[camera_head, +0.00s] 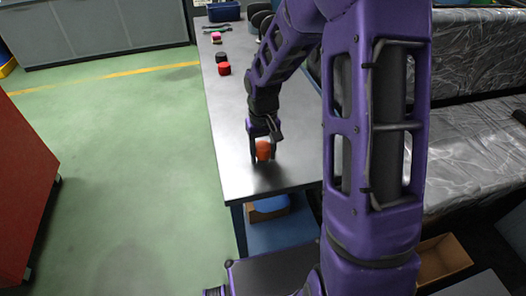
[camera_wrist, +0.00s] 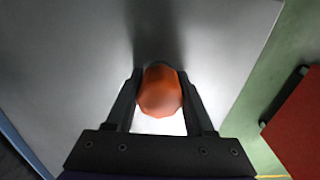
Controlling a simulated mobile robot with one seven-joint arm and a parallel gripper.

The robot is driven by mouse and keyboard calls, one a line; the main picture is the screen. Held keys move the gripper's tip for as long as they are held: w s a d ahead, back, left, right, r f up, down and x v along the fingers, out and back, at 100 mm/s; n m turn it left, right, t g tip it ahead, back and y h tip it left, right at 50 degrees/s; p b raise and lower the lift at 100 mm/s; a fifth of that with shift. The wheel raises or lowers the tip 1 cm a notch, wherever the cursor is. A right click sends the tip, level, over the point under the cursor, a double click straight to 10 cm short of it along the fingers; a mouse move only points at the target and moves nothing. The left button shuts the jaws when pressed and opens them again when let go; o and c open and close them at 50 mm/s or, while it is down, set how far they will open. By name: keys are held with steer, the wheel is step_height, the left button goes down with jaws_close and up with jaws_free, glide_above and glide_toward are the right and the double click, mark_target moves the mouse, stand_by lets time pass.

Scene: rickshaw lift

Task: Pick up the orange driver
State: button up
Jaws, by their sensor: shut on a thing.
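The orange driver (camera_head: 263,150) is at the near end of the metal workbench (camera_head: 240,130). Only a rounded orange end of it shows in both views. My gripper (camera_head: 264,154) points down at it, with one dark finger on each side. In the wrist view the orange driver (camera_wrist: 160,91) sits between the two fingertips of my gripper (camera_wrist: 160,88), which are shut on it. Whether it touches the bench or is just above it I cannot tell. The rest of its shape is hidden.
A red object (camera_head: 224,69) and several small items lie farther back on the bench, with a blue bin (camera_head: 223,11) at the far end. A red cabinet (camera_head: 25,170) stands left across open green floor. Plastic-wrapped stock (camera_head: 475,130) is on the right.

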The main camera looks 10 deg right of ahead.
jaws_close()
